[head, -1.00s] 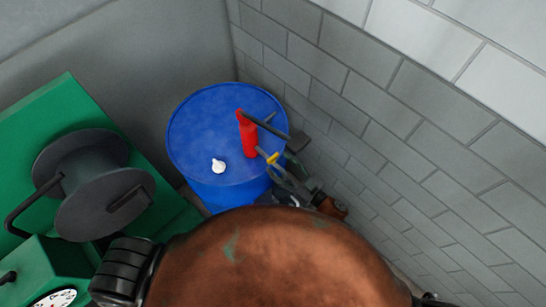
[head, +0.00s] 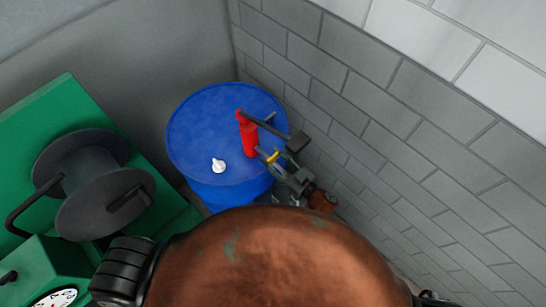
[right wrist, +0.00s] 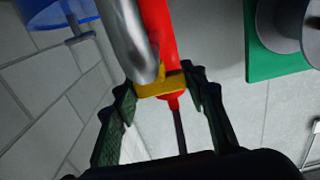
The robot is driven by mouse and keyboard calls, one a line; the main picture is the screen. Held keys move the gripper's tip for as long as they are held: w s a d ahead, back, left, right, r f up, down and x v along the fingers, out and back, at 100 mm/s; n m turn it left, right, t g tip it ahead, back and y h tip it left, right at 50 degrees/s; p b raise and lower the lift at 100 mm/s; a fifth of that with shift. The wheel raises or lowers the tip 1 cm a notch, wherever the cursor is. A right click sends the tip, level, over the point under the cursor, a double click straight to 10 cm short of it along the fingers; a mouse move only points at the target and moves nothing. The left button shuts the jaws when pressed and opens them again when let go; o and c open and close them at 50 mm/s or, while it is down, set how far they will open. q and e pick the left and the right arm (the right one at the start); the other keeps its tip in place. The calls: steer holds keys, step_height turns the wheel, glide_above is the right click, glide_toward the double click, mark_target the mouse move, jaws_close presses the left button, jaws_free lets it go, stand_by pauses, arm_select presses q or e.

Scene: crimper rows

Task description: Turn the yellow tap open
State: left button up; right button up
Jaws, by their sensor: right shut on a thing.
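The yellow tap (head: 273,156) is a small yellow piece at the spout of a red pump (head: 248,136) standing on a blue drum (head: 195,127). My right gripper (head: 276,163) reaches it from the lower right. In the right wrist view the yellow tap (right wrist: 158,84) lies between the two dark green fingertips, and the right gripper (right wrist: 162,88) is shut on it. A grey metal tube (right wrist: 134,40) covers part of the tap there. The red pump body (right wrist: 160,22) is behind it. My left gripper is not in view.
A grey block wall (head: 400,120) runs close along the right of the drum. A white cap (head: 218,165) sits on the drum top. A green machine with a dark reel (head: 100,205) stands at the left. A dark pump lever (head: 275,130) extends above the gripper.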

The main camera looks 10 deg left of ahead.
steer(key=c, duration=0.5)
steer(key=shift+o, duration=0.2)
